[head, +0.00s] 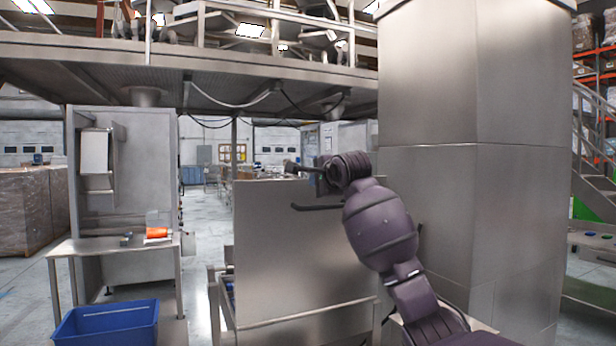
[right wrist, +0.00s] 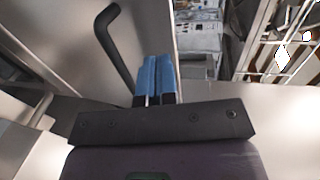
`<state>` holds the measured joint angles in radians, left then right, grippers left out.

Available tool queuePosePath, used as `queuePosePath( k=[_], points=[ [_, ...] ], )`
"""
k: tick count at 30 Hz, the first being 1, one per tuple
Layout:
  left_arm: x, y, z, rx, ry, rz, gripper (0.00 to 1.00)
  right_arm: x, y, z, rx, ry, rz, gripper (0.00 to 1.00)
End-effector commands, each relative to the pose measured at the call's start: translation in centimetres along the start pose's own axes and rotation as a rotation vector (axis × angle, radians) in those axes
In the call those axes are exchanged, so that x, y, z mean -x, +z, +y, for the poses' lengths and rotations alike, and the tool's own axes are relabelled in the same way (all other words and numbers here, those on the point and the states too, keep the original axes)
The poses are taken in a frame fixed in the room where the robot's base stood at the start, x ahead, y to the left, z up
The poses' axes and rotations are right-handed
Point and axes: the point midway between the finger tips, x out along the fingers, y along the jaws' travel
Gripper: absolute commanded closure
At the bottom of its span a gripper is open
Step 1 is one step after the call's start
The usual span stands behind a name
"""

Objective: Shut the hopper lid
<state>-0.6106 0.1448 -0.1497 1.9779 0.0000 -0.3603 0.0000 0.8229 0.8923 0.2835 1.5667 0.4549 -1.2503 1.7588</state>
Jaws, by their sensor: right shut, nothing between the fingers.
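The hopper lid looks like the large flat steel panel (head: 290,255) in the middle of the head view, standing upright. A black bent handle (head: 313,207) shows at its upper part. My right arm reaches in front of the panel, with my right gripper (head: 318,182) near its top edge. In the right wrist view the blue fingertips (right wrist: 156,65) are together and empty. The black handle (right wrist: 118,55) is just left of them, outside the fingers. I cannot tell whether gripper and handle touch. The hopper opening is hidden. My left gripper is out of view.
A wide steel column (head: 480,200) stands close on the right of my arm. A steel bench (head: 110,245) with an orange item (head: 157,233) and a blue bin (head: 105,324) are at the left. A mezzanine (head: 180,77) spans overhead. Floor between bench and panel is open.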

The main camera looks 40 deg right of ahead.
Motion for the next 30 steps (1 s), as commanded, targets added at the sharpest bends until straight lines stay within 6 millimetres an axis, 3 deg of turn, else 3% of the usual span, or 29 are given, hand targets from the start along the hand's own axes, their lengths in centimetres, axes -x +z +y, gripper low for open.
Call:
queuePosePath(
  k=[3, 12, 30],
  points=[
    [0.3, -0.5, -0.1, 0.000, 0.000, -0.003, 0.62, -2.0, 0.0, -0.1, 0.000, 0.004, 0.001, 1.00],
    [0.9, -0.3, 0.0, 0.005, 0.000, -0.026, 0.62, -5.0, 0.0, -1.1, 0.000, 0.001, 0.001, 1.00],
    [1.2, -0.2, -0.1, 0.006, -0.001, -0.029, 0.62, -5.9, 0.0, -1.3, -0.001, 0.004, 0.001, 1.00]
  ],
)
